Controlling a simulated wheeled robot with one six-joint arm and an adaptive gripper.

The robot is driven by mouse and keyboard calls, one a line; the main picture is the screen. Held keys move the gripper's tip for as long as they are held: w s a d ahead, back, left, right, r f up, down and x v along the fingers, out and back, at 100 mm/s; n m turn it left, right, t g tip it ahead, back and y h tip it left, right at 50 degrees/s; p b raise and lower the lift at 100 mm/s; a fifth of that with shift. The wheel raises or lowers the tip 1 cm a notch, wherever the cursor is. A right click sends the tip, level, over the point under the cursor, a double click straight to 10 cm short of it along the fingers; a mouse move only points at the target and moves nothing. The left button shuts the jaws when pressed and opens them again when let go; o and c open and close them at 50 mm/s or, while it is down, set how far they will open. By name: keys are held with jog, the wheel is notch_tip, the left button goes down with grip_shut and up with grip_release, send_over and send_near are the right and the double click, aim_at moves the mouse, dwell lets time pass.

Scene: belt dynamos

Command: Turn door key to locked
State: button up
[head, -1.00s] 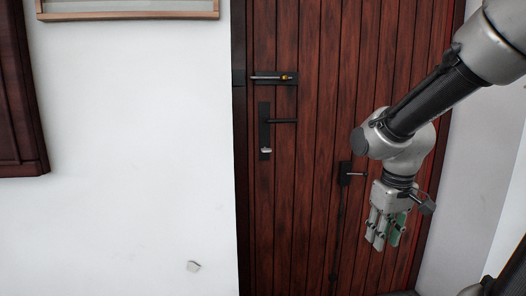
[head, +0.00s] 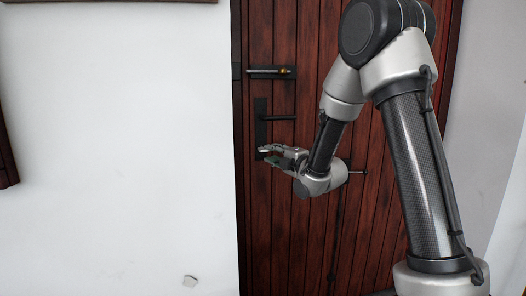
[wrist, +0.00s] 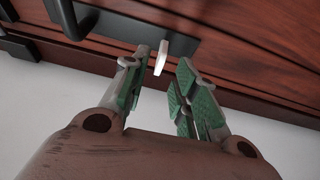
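The door key (wrist: 161,57) is a small pale tab that sticks out of the black lock plate (wrist: 120,25) on the reddish-brown wooden door. In the head view the black plate (head: 261,122) is upright at the door's left side, with a dark lever handle (head: 280,118) above the key. My gripper (wrist: 155,75) is open, with its green-padded fingers on either side of the key's near end. In the head view my gripper (head: 265,154) is at the plate's lower end. I cannot tell whether a finger touches the key.
A slide bolt (head: 270,72) is above the plate on the door (head: 310,225). A thin metal lever (head: 357,172) is right of my gripper. A white wall with a small fixture (head: 190,281) is at left.

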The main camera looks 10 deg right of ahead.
aim_at(264, 150)
jog(key=x, duration=0.6)
jog(key=shift+w, duration=0.15)
grip_shut()
